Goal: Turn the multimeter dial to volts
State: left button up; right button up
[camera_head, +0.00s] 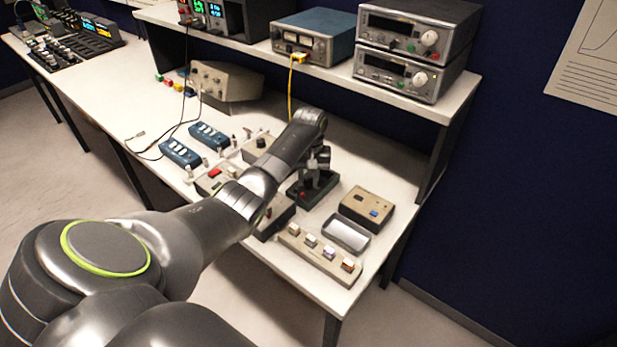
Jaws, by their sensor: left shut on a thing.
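A dark box-shaped device (327,189) with a small red spot lies on the bench near its right end; it appears to be the multimeter. My left arm reaches over the bench from the left, and my left gripper (318,160) points down onto this device. The gripper is shut on what appears to be the dial on its top face. The dial itself and its markings are hidden by the gripper, so its setting cannot be read. My right gripper is out of view.
Blue switch boxes (180,153) stand left. Stacked instruments (408,75) fill the shelf above.

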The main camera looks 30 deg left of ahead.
pick_arm(q)
jog(key=shift+r+m+p, duration=0.25)
jog(key=shift+m+p, duration=0.55)
jog(key=shift+p, duration=0.05)
jog(key=shift+m+p, duration=0.85)
jog(key=shift+m, duration=0.35)
jog(key=m+p, duration=0.1)
jog(key=m, duration=0.2)
jog(key=shift+f+p, duration=0.1)
jog(key=shift+p, duration=0.2)
jog(key=shift+m, duration=0.7)
jog(key=o, duration=1)
jog(key=shift+f, duration=0.1)
